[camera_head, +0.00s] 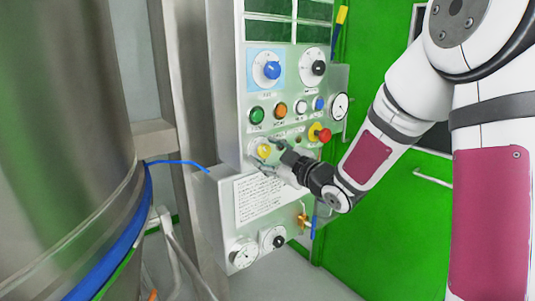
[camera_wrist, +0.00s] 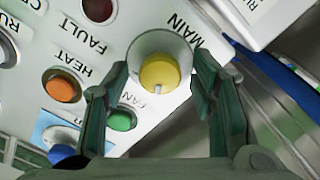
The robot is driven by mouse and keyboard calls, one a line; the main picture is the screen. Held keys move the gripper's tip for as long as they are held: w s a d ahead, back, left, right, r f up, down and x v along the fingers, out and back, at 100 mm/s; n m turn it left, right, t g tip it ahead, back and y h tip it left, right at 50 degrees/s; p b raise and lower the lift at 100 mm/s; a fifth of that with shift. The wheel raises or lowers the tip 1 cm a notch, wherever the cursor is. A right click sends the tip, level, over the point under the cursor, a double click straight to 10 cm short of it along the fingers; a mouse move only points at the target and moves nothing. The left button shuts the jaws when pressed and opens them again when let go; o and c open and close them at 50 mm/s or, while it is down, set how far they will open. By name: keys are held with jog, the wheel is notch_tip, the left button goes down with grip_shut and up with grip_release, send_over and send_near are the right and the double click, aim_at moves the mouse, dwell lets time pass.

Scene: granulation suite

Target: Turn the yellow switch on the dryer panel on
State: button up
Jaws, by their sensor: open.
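The dryer panel (camera_head: 285,95) is a pale metal box with dials and buttons, in the middle of the head view. The yellow switch (camera_head: 264,150) is a round knob at its lower left; in the wrist view the yellow switch (camera_wrist: 160,74) sits on a pale round base beside the word MAIN. My gripper (camera_head: 272,155) is at the switch in the head view. In the wrist view my gripper (camera_wrist: 161,88) is open, with one finger on each side of the knob. I cannot tell whether either finger touches it.
A green button (camera_head: 257,115), an orange button (camera_head: 280,110) and a red stop button on yellow (camera_head: 321,133) are close above and right. A blue knob (camera_head: 271,70) is higher up. A large steel vessel (camera_head: 65,150) stands at the left. A blue hose (camera_head: 180,163) runs to the panel.

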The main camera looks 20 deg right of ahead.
jog(key=c, duration=1.1)
jog(key=shift+c, duration=0.2)
jog(key=m+p, duration=0.4)
jog(key=m, duration=0.2)
jog(key=shift+r, duration=0.1)
jog(key=m+p, duration=0.3)
jog(key=m, duration=0.2)
jog(key=shift+m, duration=0.4)
jog(key=shift+p, duration=0.3)
